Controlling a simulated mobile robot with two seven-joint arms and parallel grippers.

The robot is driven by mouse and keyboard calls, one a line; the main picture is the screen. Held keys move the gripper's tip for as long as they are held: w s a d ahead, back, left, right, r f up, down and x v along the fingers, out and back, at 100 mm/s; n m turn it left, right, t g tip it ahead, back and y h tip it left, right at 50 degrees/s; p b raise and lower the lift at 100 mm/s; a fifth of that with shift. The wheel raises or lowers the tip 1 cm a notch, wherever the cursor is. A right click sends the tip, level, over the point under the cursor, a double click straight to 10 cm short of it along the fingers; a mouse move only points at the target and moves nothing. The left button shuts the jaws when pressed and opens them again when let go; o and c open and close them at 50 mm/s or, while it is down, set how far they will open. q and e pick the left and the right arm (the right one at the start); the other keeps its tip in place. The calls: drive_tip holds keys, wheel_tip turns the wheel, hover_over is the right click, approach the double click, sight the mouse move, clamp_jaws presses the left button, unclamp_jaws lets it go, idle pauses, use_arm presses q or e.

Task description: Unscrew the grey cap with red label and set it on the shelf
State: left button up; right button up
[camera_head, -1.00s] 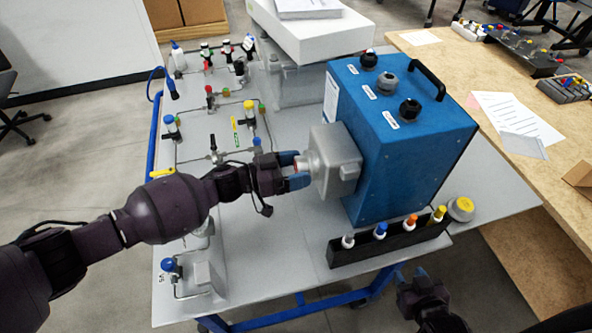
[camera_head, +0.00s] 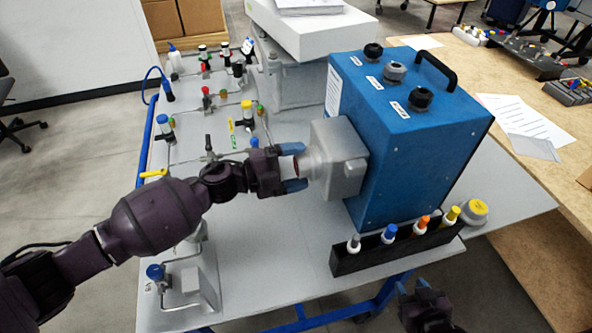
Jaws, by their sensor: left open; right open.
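A small light-grey cap with a reddish mark (camera_head: 297,166) sits at the end of the grey housing (camera_head: 341,160) on the left side of the blue analyser box (camera_head: 410,140). My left gripper (camera_head: 295,168) is open, its blue fingertips on either side of the cap's end. I cannot tell whether they touch it. My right gripper (camera_head: 412,289) is open and empty, low in front of the table's edge. A long black rack (camera_head: 385,258), possibly the shelf, stands in front of the box with grey, blue, orange and yellow-topped pieces in it.
Pipes and coloured valves (camera_head: 205,100) fill the left part of the grey table (camera_head: 270,245). A yellow-topped round piece (camera_head: 474,211) lies right of the rack. A white box (camera_head: 315,38) stands behind. The table's front middle is clear.

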use_arm(q)
drive_tip(key=m+b, duration=0.1)
drive_tip(key=m, duration=0.1)
drive_tip(key=shift+f+m, duration=0.2)
drive_tip(key=shift+m, duration=0.2)
drive_tip(key=shift+r+m, duration=0.15)
drive_tip(key=shift+m, duration=0.45)
use_arm(e)
drive_tip(key=f, duration=0.1)
drive_tip(key=s+f, duration=0.1)
drive_tip(key=f, duration=0.1)
drive_tip(key=shift+s+d+f, duration=0.1)
drive_tip(key=shift+s, duration=0.2)
